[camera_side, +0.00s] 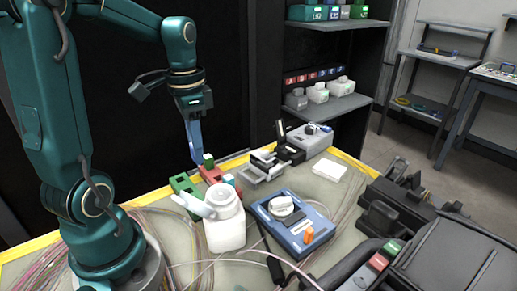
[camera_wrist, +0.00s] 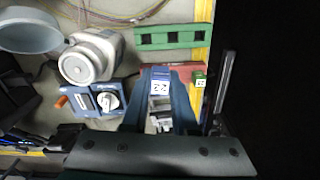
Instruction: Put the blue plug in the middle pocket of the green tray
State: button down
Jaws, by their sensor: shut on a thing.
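My gripper (camera_side: 194,163) points down over the trays at the back of the table. In the wrist view my gripper (camera_wrist: 161,80) is shut on the blue plug (camera_wrist: 161,88), whose white marking faces the camera. The green tray (camera_wrist: 185,29) lies beyond the plug at the top of the wrist view, with a row of dark pockets that look empty. In the side view the green tray (camera_side: 180,180) is left of my gripper. The blue plug cannot be made out clearly in the side view.
A red tray (camera_side: 211,175) lies beside the green one, below my gripper, with a green plug (camera_side: 208,159) near it. A white bottle (camera_side: 225,228) stands in front. A blue device (camera_side: 286,232) with a dial is to its right. Loose fibres cover the table's left side.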

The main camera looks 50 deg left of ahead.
aim_at(186, 180)
jog(key=shift+n, duration=0.9)
jog(key=shift+s+a+f, duration=0.4)
jog(key=shift+a+f, duration=0.05)
jog(key=shift+f, duration=0.5)
jog(key=shift+s+a+f, duration=0.45)
jog(key=shift+f, duration=0.5)
jog(key=shift+s+a+f, duration=0.4)
jog(key=shift+a+f, duration=0.05)
jog(key=shift+f, duration=0.5)
jog(key=shift+f, duration=1.9)
jog(key=c, duration=0.6)
grip_release()
notch_tip(186, 180, up, 6)
